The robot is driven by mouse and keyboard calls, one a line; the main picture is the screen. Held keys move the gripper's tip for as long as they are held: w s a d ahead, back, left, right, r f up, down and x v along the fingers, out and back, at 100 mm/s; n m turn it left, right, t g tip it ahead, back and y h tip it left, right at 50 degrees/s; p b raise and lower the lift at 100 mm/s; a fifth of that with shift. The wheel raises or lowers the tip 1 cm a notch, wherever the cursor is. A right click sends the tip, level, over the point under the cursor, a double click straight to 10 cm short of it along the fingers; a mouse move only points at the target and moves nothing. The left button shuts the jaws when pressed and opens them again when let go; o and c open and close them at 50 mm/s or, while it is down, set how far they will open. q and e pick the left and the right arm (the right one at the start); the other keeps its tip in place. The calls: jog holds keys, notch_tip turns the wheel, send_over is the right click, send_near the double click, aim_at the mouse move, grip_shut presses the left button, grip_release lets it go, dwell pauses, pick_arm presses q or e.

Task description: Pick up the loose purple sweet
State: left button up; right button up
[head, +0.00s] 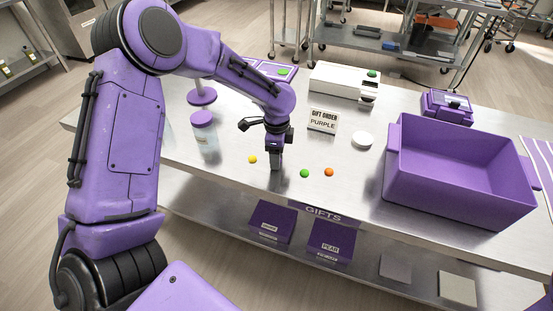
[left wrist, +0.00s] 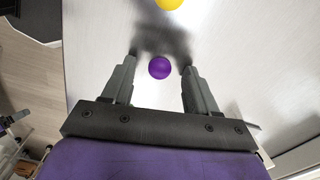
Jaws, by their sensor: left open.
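The loose purple sweet (left wrist: 159,68) is a small round ball on the metal table. In the left wrist view it lies between the tips of my left gripper (left wrist: 159,70), with a gap to each finger. The left gripper (head: 275,165) points down at the table in the head view, and its jaws hide the purple sweet there. It is open and holds nothing. A yellow sweet (head: 252,159) lies just left of the gripper and also shows at the top of the left wrist view (left wrist: 168,3). My right gripper is not in view.
A green sweet (head: 304,173) and an orange sweet (head: 329,172) lie right of the gripper. A clear jar (head: 205,138) stands to the left. A sign reading "GIFT ORDER PURPLE" (head: 322,121) stands behind. A large purple bin (head: 455,182) is at the right.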

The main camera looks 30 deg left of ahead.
pick_arm(q)
grip_shut()
jog(key=shift+r, duration=0.1)
